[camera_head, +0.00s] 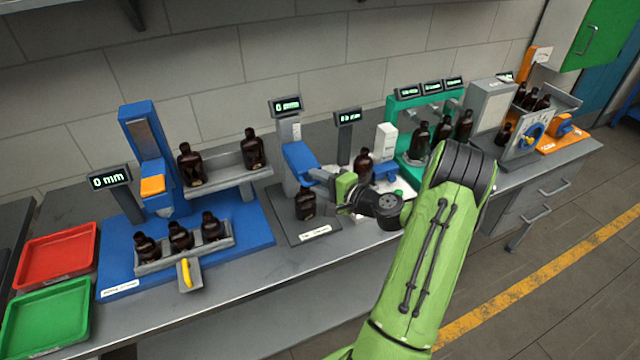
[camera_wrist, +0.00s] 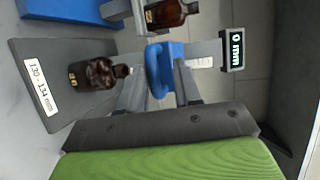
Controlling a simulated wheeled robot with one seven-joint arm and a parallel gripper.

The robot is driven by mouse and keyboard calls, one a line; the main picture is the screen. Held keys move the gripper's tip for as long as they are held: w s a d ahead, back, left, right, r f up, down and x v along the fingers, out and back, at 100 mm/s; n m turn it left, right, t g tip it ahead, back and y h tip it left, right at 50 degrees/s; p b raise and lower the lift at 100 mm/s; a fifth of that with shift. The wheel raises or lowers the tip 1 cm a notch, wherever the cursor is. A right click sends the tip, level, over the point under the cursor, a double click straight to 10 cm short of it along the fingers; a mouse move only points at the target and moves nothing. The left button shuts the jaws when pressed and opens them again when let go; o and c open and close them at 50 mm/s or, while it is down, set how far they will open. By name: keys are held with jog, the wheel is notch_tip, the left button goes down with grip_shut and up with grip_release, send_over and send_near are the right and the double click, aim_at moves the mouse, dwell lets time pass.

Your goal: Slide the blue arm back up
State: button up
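The blue arm (camera_head: 300,160) sticks out from the grey column of the middle measuring stand, above a dark amber bottle (camera_head: 305,203) on the grey base plate (camera_head: 285,227). The stand's display (camera_head: 286,106) reads 0 mm. My gripper (camera_head: 322,178) is at the front end of the blue arm. In the wrist view the two grey fingers (camera_wrist: 162,76) stand apart, one on each side of the blue arm (camera_wrist: 159,58). I cannot tell whether they press on it. The bottle also shows in the wrist view (camera_wrist: 95,74), apart from the fingers.
A blue station (camera_head: 255,240) with several bottles stands left, beside red (camera_head: 58,256) and green (camera_head: 45,318) trays. Another bottle (camera_head: 363,162) and a green frame (camera_head: 392,130) are close on the right. The plate's label (camera_wrist: 40,86) reads 130 - 134 mm.

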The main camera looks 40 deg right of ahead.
jog(key=shift+o, duration=0.3)
jog(key=shift+s+f, duration=0.15)
jog(key=b+v, duration=0.2)
jog(key=v, duration=1.3)
jog(key=shift+s, duration=0.3)
jog(key=shift+a, duration=0.15)
jog(key=w+a+r+n+g+y, duration=0.1)
jog(key=w+a+n+g+y, duration=0.25)
jog(key=a+n+g, duration=1.15)
jog(key=s+a+r+n+t+h, duration=0.2)
jog(key=s+a+r+t+h, duration=0.3)
jog(key=s+a, duration=0.7)
jog(key=shift+s+a+r+n, duration=0.2)
jog(key=shift+a+r+n, duration=0.1)
jog(key=shift+r, duration=0.55)
